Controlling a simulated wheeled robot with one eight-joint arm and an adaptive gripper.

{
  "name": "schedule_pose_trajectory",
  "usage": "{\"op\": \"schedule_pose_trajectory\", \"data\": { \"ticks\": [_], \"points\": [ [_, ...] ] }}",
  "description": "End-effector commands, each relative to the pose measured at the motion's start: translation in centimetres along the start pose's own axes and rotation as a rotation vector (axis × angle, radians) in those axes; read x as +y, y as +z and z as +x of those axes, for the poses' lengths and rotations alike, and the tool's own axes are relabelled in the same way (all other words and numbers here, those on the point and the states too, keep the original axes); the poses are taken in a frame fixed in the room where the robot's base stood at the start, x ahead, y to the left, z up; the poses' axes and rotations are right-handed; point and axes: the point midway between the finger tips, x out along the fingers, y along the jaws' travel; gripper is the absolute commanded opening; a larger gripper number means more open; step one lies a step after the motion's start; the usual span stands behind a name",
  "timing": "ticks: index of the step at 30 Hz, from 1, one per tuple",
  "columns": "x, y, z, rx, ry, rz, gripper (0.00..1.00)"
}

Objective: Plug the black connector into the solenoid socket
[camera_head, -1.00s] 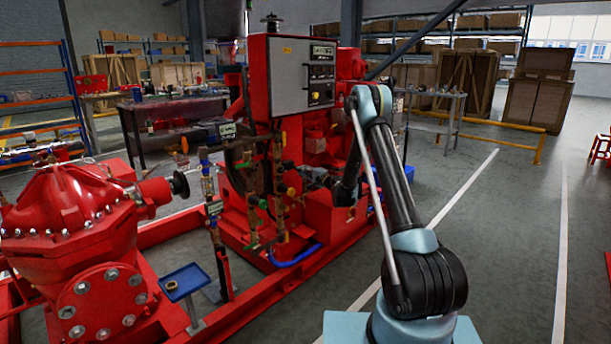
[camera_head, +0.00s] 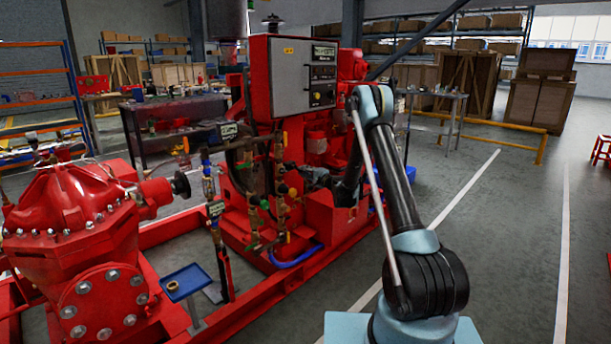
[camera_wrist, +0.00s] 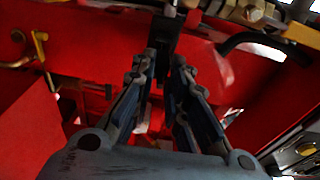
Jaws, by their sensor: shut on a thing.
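In the wrist view, my gripper (camera_wrist: 166,64) has its two fingers close together around a black block-like piece, which looks like the black connector (camera_wrist: 163,38). The connector extends beyond the fingertips toward the top of the picture, near a row of metal fittings. I cannot tell whether it touches them. In the head view, my arm reaches into the red engine unit (camera_head: 318,140) below the control box, and my gripper there is small, dark and hard to make out. I cannot identify the solenoid socket in either view.
Brass and metal fittings (camera_wrist: 250,12) run along the top of the wrist view, with a black hose (camera_wrist: 262,40) at right. Red panels surround the gripper closely. In the head view, the grey control box (camera_head: 300,78) stands above, and a blue tray (camera_head: 186,281) is at lower left.

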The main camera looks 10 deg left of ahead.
Motion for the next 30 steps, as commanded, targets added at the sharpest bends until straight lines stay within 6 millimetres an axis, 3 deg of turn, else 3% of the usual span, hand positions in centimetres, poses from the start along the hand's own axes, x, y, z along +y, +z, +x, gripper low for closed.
{"op": "schedule_pose_trajectory", "data": {
  "ticks": [30],
  "points": [
    [-0.01, 0.12, 0.99, 0.000, 0.000, 0.000, 0.00]
  ]
}}
